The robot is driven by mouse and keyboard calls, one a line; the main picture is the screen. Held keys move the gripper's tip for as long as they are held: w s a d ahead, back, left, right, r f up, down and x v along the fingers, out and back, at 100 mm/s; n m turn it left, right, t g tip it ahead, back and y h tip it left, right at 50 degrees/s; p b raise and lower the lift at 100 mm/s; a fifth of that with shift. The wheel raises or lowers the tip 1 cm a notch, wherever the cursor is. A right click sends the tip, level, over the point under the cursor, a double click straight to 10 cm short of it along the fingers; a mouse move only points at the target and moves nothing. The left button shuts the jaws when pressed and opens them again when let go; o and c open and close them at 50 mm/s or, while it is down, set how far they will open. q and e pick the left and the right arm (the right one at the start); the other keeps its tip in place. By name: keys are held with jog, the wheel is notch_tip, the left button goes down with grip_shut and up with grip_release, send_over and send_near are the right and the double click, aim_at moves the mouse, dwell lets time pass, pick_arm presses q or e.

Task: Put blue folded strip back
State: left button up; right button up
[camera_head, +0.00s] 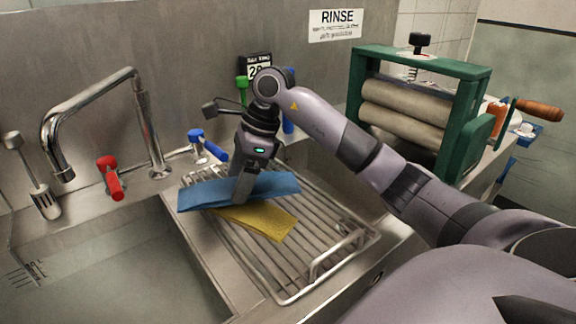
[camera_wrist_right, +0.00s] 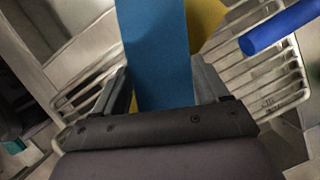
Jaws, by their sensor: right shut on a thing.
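The blue folded strip (camera_head: 272,187) is a long flat band held across my right gripper (camera_head: 240,196), just over the wire rack in the head view. In the right wrist view the blue strip (camera_wrist_right: 155,50) runs between the two fingers of my right gripper (camera_wrist_right: 165,88), which is shut on it. A yellow strip (camera_head: 262,221) lies on the rack beneath the blue one, partly covered by it. The yellow strip also shows in the wrist view (camera_wrist_right: 204,24). I cannot tell whether the blue strip touches the yellow one. My left gripper is not in view.
The wire rack (camera_head: 318,268) sits beside a sink basin (camera_head: 110,270) with a chrome faucet (camera_head: 146,120). Red (camera_head: 110,178) and blue (camera_head: 207,146) tap handles stand behind. A green roller wringer (camera_head: 466,130) stands at the right. The rack's front part is bare.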

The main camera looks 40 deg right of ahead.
jog(key=d, duration=0.7)
jog(key=shift+s+d+p, duration=0.4)
jog(key=d, duration=0.2)
jog(key=d+f, duration=0.1)
jog(key=d, duration=0.1)
jog(key=shift+s+p, duration=0.25)
jog(key=shift+p, duration=0.1)
jog(key=shift+a+f, duration=0.1)
jog(key=shift+f, duration=0.15)
jog(key=shift+f+b, duration=0.3)
jog(key=shift+f, duration=0.15)
jog(key=o, duration=1.1)
